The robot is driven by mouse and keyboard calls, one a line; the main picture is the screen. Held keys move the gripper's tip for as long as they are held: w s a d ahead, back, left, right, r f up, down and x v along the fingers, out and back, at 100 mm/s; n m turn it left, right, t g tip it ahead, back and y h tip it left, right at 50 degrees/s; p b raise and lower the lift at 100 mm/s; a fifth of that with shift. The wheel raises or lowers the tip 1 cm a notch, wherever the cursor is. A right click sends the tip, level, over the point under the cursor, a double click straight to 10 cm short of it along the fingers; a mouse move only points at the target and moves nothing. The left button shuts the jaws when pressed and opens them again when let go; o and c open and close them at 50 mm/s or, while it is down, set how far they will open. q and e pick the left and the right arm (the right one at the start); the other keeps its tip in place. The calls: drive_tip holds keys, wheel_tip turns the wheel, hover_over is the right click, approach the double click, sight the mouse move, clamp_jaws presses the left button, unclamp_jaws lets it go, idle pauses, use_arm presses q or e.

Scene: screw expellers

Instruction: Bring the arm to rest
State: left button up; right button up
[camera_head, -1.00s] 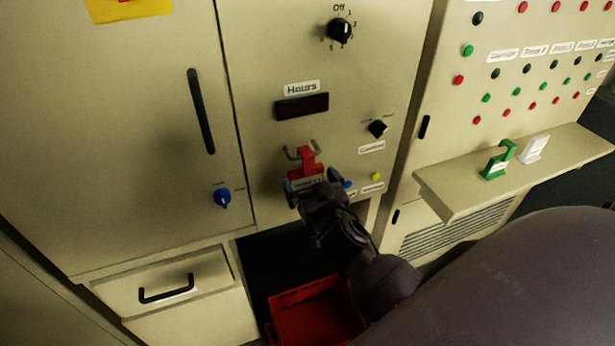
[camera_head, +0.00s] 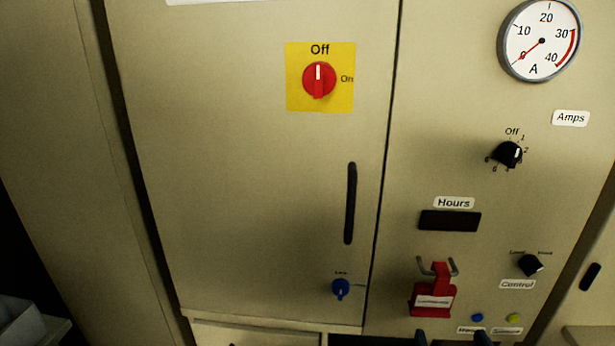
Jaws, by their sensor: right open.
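My right gripper (camera_head: 451,339) shows only as two dark fingertips at the bottom edge, one on each side below the red tag. The fingertips are apart and nothing shows between them; the rest of the gripper and arm is out of view. The red padlock-like tag (camera_head: 433,300) with a white label hangs at the metal hook (camera_head: 452,267) on the cabinet panel, above the fingertips. My left gripper is not in view.
The cabinet door (camera_head: 240,200) has a red rotary switch (camera_head: 319,79) on a yellow plate, a black handle (camera_head: 350,203) and a blue lock (camera_head: 340,288). The right panel carries an amps gauge (camera_head: 540,40), black knobs (camera_head: 508,154), an hours display (camera_head: 450,221) and blue and yellow buttons (camera_head: 477,317).

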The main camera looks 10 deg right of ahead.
drive_tip(key=s+a+f+n+g+y, duration=0.1)
drive_tip(key=s+f+g+y, duration=0.1)
drive_tip(key=f, duration=0.8)
drive_tip(key=s+a+f+n+g+y, duration=0.1)
drive_tip(key=s+f+n+g+y, duration=0.1)
drive_tip(key=s+f, duration=0.4)
wheel_tip(320, 180, down, 4)
drive_tip(key=shift+s+r+g, duration=0.1)
drive_tip(key=shift+s+g, duration=0.2)
drive_tip(key=shift+g, duration=0.6)
